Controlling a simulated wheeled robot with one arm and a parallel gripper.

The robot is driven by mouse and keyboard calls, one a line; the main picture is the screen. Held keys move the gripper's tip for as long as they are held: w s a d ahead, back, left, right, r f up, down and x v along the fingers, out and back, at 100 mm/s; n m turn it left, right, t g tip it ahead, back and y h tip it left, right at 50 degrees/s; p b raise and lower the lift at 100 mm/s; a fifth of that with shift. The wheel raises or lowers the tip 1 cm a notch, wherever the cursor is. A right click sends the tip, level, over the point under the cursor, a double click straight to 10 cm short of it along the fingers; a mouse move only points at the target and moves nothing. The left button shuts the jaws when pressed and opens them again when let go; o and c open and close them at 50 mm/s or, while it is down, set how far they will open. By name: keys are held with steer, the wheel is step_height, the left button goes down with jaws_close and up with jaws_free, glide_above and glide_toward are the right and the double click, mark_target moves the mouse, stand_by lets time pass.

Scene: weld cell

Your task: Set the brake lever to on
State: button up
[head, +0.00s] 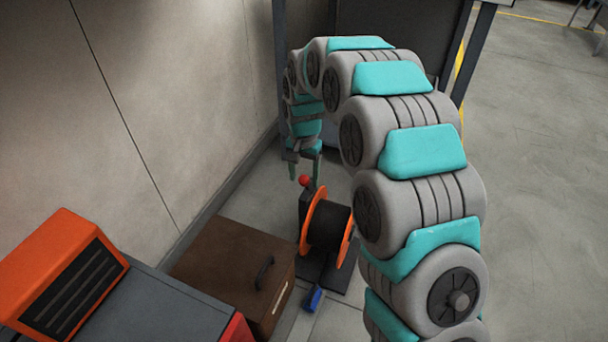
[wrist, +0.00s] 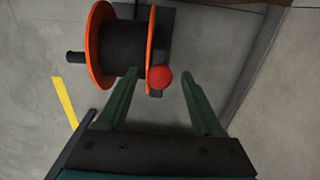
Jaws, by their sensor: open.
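The brake lever shows as a red ball knob (head: 305,181) at the upper left of a spool stand in the head view. In the wrist view the red knob (wrist: 160,78) lies just beyond and between the fingertips, nearer the left one. The spool (head: 327,224) has a black drum and orange flanges; it fills the upper left of the wrist view (wrist: 122,45). My gripper (head: 303,175) points down over the knob, and its green fingers are open and empty in the wrist view (wrist: 158,75). The lever's shaft is mostly hidden under the knob.
A blue pedal-like piece (head: 313,299) sits low at the stand. An orange-and-grey machine (head: 65,275) is at left. Open floor (head: 540,180) lies to the right.

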jaws_close()
stand_by(0.4)
stand_by(0.9)
